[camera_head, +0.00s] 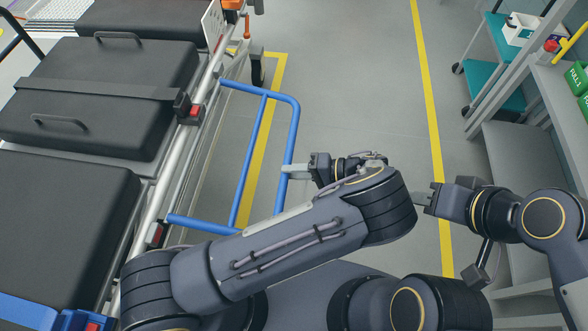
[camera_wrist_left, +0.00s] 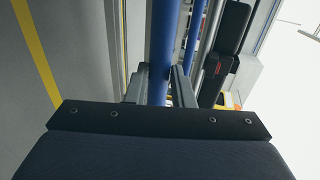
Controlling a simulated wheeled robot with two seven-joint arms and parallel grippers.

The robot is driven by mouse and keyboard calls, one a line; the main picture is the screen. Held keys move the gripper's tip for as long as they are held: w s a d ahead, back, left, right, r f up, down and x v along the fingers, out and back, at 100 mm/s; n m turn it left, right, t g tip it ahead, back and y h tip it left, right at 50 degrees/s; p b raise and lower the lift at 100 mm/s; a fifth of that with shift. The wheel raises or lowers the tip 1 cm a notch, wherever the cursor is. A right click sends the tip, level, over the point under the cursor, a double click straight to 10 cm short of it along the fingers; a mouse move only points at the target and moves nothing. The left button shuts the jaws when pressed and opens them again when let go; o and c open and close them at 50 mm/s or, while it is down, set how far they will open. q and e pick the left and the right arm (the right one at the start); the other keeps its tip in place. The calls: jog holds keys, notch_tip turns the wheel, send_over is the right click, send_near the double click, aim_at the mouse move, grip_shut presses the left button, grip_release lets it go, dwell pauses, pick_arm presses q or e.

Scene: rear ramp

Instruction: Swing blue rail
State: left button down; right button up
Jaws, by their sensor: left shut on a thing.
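The blue rail (camera_head: 293,130) is a bent tube frame on the side of a stretcher with black pads (camera_head: 110,85). In the head view it stands out to the right of the stretcher, over the floor. My left gripper (camera_head: 287,171) is shut on the outer bar of the rail. In the left wrist view the blue bar (camera_wrist_left: 163,45) runs between the two fingers (camera_wrist_left: 158,85). My right gripper (camera_head: 418,197) is at the right, away from the rail, with nothing visible in it; its finger gap is too small to judge.
A teal-shelved cart (camera_head: 497,90) stands at the upper right, beside a grey shelf unit (camera_head: 525,165) with green boxes. Yellow lines (camera_head: 428,90) mark the grey floor. The floor between rail and cart is clear. A caster wheel (camera_head: 257,70) is beyond the rail.

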pick_arm(q)
jog(key=a+f+b, duration=0.5)
jog(key=f+b, duration=0.4)
jog(key=f, duration=0.4)
jog(key=shift+w+a+f+y, duration=0.15)
jog(key=shift+w+f+y, duration=0.1)
jog(key=shift+y, duration=0.15)
jog(key=c, duration=2.2)
grip_release()
jog(key=a+f+y+b, duration=0.1)
jog(key=a+f+b, duration=0.1)
jog(key=a+f+y+b, duration=0.1)
jog(key=a+f+b, duration=0.1)
jog(key=a, duration=0.1)
jog(key=a+f+b, duration=0.2)
jog(key=shift+w+a+t+y+b, duration=0.2)
jog(key=shift+t+y+b, duration=0.1)
jog(key=shift+y+b, duration=0.1)
jog(key=c, duration=1.9)
grip_release()
jog(key=shift+r, duration=0.15)
jog(key=shift+c, duration=0.2)
jog(key=o, duration=0.7)
jog(key=shift+r+p, duration=0.2)
jog(key=shift+p, duration=0.1)
jog(key=shift+w, duration=0.1)
